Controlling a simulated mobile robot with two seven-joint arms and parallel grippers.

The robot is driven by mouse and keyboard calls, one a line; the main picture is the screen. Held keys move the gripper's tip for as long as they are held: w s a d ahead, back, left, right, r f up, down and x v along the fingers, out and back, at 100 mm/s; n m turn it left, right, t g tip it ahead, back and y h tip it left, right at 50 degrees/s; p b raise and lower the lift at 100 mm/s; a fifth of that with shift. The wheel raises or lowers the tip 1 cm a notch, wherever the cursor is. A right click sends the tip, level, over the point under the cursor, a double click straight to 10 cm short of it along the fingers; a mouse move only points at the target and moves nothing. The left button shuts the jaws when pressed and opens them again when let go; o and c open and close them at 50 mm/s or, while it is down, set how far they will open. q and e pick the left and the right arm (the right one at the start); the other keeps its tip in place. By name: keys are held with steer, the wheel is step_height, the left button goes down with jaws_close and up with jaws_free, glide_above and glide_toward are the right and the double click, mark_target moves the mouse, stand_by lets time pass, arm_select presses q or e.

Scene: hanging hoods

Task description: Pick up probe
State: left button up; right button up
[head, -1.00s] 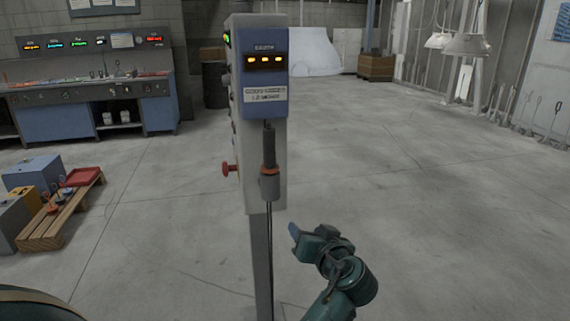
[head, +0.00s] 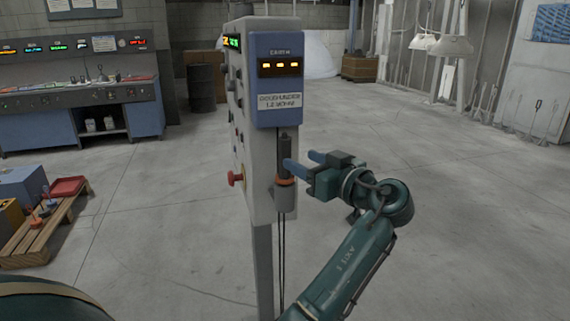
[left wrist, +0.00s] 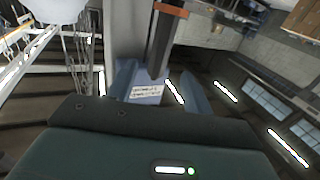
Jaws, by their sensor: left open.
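The probe (head: 285,150) has a dark handle and an orange collar. It hangs upright in a grey holder (head: 285,200) on the narrow front of the grey instrument post (head: 258,170). My left gripper (head: 303,162) is open at the probe's right side, its blue fingers pointing at the handle. In the left wrist view the dark probe (left wrist: 160,45) runs down from its orange collar and appears between the two blue fingers (left wrist: 160,90). I cannot tell whether the fingers touch it. My right gripper is not in view.
A red knob (head: 236,178) juts from the post's left side. Cables (head: 282,255) hang below the holder. A wooden pallet (head: 40,235) with boxes and a red tray (head: 69,187) lies at left. A blue bench (head: 75,120) stands behind. Floor to the right is open.

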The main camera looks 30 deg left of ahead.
mark_target(289, 154)
arm_select(q)
steer(key=shift+x, duration=0.95)
steer(key=shift+w+a+p, duration=0.1)
steer(key=shift+a+p, duration=0.3)
steer(key=shift+a, duration=0.05)
steer(key=p+x, duration=0.1)
steer(key=x, duration=0.2)
steer(key=shift+w+a+f+p, duration=0.1)
steer(key=shift+w+a+p, duration=0.05)
steer(key=shift+a+p, duration=0.15)
steer(key=shift+w+a+f, duration=0.1)
steer(key=shift+w+a, duration=0.05)
steer(key=shift+a, duration=0.25)
steer(key=shift+d, duration=0.1)
steer(key=shift+c, duration=1.2)
jaws_close()
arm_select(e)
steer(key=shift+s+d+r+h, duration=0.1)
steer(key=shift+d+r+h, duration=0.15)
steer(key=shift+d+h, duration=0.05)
